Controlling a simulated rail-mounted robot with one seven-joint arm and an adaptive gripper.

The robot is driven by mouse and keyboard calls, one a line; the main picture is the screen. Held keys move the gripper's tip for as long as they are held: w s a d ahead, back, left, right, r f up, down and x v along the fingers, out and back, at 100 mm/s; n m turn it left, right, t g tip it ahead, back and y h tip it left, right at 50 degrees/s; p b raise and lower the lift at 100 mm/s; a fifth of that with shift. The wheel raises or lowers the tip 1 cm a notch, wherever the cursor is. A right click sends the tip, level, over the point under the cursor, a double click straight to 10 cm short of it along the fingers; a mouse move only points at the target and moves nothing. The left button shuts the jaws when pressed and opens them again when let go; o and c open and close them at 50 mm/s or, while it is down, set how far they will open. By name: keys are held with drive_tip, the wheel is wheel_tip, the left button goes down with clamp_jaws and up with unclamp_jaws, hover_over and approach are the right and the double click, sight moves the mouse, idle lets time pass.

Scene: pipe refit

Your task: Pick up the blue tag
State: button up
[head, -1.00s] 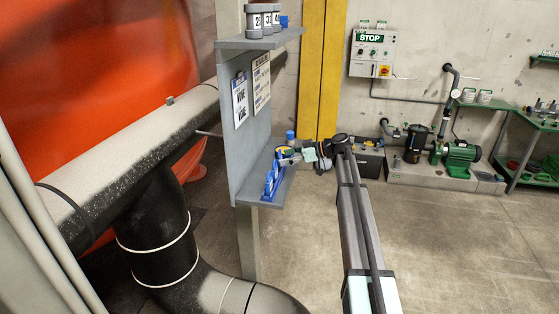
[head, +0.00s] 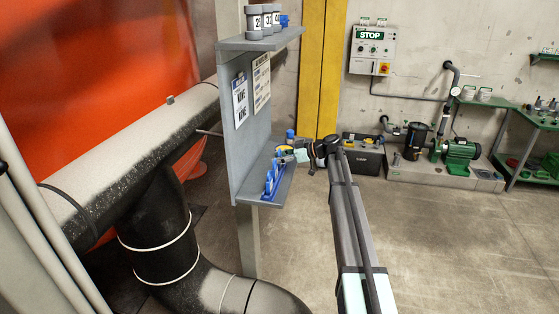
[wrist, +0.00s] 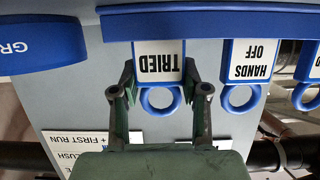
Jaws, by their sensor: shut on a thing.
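A blue tag (wrist: 160,98) with a white face reading "TRIED" and a round ring at its end sits between the two fingers of my gripper (wrist: 160,85) in the wrist view. The fingers are shut on its sides. The tag's other end meets a blue rack bar (wrist: 210,22); I cannot tell if it is still attached. A similar "HANDS OFF" tag (wrist: 242,97) hangs to its right, and part of another (wrist: 306,95) shows at the edge. In the head view my gripper (head: 290,156) is small, at the lower shelf; the held tag is not distinct there.
The lower shelf (head: 262,197) bears a blue rack (head: 270,180) and small blue items at the back. Grey labelled containers (head: 254,22) stand on the upper shelf. A blue "GR" piece (wrist: 45,48) is at left in the wrist view. Open floor lies right of my arm.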

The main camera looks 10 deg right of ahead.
drive_tip(key=shift+r, duration=0.1)
wheel_tip(320, 180, up, 20)
drive_tip(key=b, duration=0.5)
idle(1.0)
